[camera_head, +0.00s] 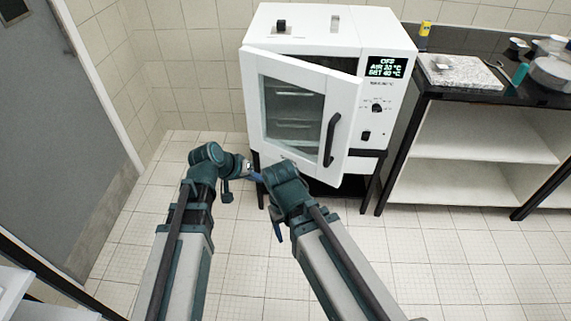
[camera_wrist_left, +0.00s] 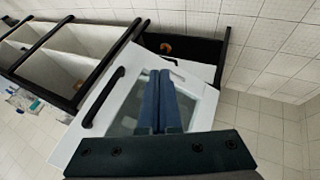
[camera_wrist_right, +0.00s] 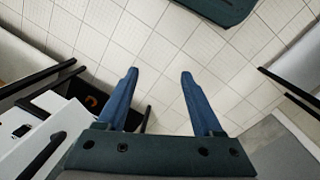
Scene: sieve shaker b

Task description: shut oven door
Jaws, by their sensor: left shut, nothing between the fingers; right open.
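The white oven (camera_head: 330,32) stands on a black frame, its display lit with OFF and temperatures. Its door (camera_head: 297,112), with a glass window and black handle (camera_head: 332,140), is ajar, swung out toward me. In the left wrist view the door's frame (camera_wrist_left: 75,140) and handle (camera_wrist_left: 101,97) lie beyond the fingers. My left gripper (camera_head: 257,176) is shut and empty, low in front of the door; its fingers (camera_wrist_left: 158,75) overlap the window in the wrist view, and contact cannot be told. My right gripper (camera_wrist_right: 158,75) is open and empty over the floor, with the door handle (camera_wrist_right: 42,157) at lower left.
A black-topped bench (camera_head: 470,62) with white shelves stands right of the oven, carrying a granite slab (camera_head: 459,72), a yellow bottle (camera_head: 425,28) and a metal pan (camera_head: 552,73). A grey room door (camera_head: 60,130) is at left. The tiled floor ahead is clear.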

